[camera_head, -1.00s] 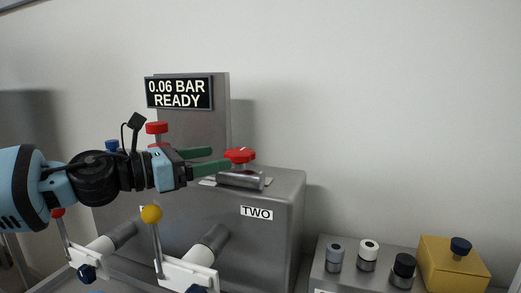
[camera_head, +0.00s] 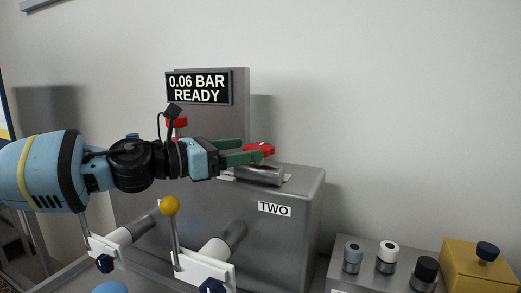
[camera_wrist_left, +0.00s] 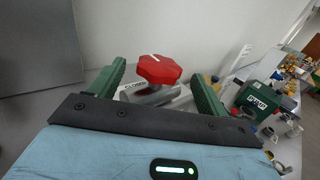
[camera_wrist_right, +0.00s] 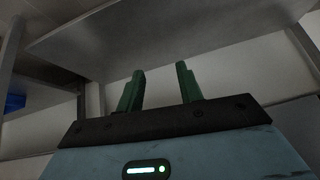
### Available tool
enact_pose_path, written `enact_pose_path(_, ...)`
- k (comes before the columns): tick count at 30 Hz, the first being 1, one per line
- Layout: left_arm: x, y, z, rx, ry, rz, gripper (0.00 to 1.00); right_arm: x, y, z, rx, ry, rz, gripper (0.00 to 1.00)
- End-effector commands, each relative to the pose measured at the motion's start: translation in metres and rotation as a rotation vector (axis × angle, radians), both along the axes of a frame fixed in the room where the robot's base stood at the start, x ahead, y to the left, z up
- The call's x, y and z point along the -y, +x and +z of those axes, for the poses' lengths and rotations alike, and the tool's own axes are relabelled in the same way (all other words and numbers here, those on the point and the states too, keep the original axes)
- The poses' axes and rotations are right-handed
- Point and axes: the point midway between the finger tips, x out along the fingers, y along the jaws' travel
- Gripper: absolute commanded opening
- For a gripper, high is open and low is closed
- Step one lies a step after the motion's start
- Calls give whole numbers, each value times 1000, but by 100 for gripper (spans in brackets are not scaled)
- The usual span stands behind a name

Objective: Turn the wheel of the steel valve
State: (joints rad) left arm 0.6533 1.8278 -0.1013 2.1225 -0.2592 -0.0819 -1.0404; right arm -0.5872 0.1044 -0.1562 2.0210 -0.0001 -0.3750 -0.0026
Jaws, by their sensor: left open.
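The steel valve's red wheel (camera_head: 264,147) sits above its steel cylindrical body (camera_head: 258,174), on top of the grey box marked TWO (camera_head: 308,215). In the left wrist view, the wheel (camera_wrist_left: 160,69) is a faceted red knob with a pale line on top, lying between the fingers with a gap on each side. My left gripper (camera_head: 249,149) is open, and its near finger partly hides the wheel in the head view. My right gripper (camera_wrist_right: 161,70) is open and empty, out of the head view.
A display (camera_head: 198,87) reads 0.06 BAR READY. Another red knob (camera_head: 177,122) stands behind my left wrist. A yellow-balled lever (camera_head: 170,206) rises in front. Several small knobs and a yellow block (camera_head: 478,268) are at lower right. A grey panel (camera_wrist_right: 180,40) lies ahead of my right gripper.

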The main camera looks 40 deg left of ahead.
Motion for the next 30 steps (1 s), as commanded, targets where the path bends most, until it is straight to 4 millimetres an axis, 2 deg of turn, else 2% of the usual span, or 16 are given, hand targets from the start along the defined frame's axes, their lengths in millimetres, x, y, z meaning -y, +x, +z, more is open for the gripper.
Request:
enact_pose_path(1, 0, 4, -4, -6, 2, 3, 77, 0, -1, -3, -3, 0, -1, 36)
enact_pose_path(19, 17, 38, -4, -5, 1, 1, 77, 0, -4, -22, -18, 0, 1, 36)
enact_pose_path(30, 21, 45, -1, 0, -1, 0, 77, 1, 1, -24, -11, -1, 3, 36)
